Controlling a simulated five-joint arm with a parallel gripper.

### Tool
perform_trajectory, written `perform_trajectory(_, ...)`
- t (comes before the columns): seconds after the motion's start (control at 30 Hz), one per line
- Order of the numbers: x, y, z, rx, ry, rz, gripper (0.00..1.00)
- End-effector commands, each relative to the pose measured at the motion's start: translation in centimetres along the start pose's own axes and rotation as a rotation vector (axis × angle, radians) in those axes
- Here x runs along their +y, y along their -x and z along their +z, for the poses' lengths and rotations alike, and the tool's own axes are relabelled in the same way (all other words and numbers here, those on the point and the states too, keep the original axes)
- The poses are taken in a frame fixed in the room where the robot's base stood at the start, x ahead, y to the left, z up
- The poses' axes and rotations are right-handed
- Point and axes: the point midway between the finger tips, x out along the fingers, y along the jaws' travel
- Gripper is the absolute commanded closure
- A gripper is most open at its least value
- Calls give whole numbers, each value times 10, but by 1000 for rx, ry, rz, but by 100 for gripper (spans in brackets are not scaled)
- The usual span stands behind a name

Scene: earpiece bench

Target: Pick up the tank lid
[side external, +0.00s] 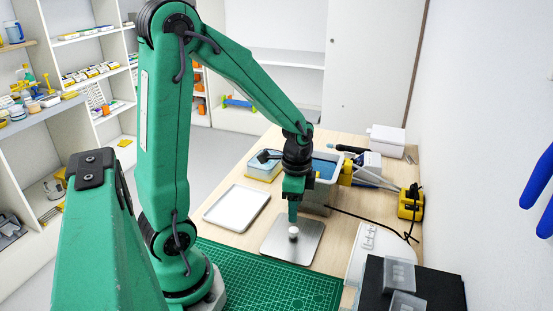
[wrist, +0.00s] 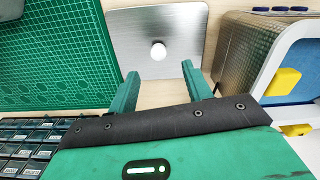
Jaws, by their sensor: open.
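The tank lid (side external: 277,245) is a flat brushed-metal plate with a round white knob, lying on the wooden table. In the wrist view the lid (wrist: 190,35) is at the top centre, with its knob (wrist: 158,51) in line with the gap between my fingers. My gripper (wrist: 160,72) is open and empty, its two green fingers apart and not touching the knob. In the side view my gripper (side external: 293,213) points down just above the knob, and one finger hides the other. The tank (side external: 318,197), with blue inside, stands behind the lid.
A white tray (side external: 237,208) lies left of the lid. A green cutting mat (side external: 285,288) covers the near table. A yellow device (side external: 410,203) with cables is at the right, near a white strip (side external: 372,250). In the wrist view the tank (wrist: 250,50) is close on the right.

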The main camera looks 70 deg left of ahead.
Motion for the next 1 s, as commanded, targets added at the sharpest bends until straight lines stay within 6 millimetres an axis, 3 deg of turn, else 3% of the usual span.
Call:
perform_trajectory(0.3,1,-22,0,-1,1,1,50)
perform_trajectory(0.67,1,-29,0,-1,1,2,50)
perform_trajectory(1.0,3,-61,0,-2,2,3,50)
